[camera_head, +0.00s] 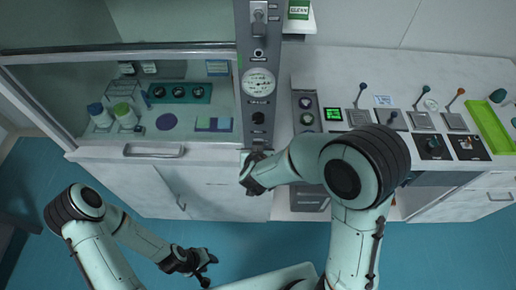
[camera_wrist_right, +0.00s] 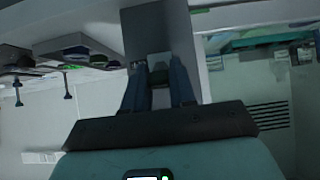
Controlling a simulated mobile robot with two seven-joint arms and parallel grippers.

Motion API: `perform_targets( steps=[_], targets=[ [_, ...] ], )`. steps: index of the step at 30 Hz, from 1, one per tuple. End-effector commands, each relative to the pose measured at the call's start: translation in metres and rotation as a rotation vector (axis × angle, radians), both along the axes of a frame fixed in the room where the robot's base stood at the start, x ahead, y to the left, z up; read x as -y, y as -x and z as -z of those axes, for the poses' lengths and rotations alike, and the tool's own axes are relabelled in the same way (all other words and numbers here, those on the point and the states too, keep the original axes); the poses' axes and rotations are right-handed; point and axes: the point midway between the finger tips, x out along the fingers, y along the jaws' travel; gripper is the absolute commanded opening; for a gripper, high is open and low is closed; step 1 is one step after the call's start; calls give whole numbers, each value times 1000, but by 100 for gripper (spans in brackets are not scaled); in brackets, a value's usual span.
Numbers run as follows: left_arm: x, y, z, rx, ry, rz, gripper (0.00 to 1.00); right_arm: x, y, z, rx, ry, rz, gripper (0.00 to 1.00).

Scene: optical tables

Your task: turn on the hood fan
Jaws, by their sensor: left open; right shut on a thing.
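The fume hood has a grey control column (camera_head: 243,60) carrying a lever switch at the top, a round gauge (camera_head: 259,84) and a black knob (camera_head: 258,118). My right gripper (camera_head: 250,160) is at the lower end of this column, and its hand hides what is there. My left gripper (camera_head: 207,264) is open and empty, low over the floor in front of the cabinet.
Left of the column, the hood's interior holds capped bottles (camera_head: 124,115), a green rack (camera_head: 179,92) and a purple disc (camera_head: 166,121). The blue floor (camera_head: 180,235) in front looks clear.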

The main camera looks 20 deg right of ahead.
Motion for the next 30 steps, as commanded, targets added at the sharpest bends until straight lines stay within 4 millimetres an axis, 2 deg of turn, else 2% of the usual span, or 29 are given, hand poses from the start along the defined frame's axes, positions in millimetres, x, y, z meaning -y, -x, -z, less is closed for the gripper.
perform_targets(
  steps=[3, 4, 6, 14, 19, 30],
  targets=[
    [0, 0, 0, 0, 0, 0, 43, 0, -2, -3, 8, 0, 0, 0],
    [0, 0, 0, 0, 0, 0, 43, 0, -2, -3, 8, 0, 0, 35],
    [0, 0, 0, 0, 0, 0, 43, 0, -2, -3, 8, 0, 0, 51],
    [0, 0, 0, 0, 0, 0, 43, 0, -1, -2, 5, -1, 0, 51],
    [0, 0, 0, 0, 0, 0, 43, -4, 8, -10, 8, -3, 0, 51],
    [0, 1, 1, -1, 0, 0, 43, -21, 68, -60, 10, -6, -4, 51]
  ],
)
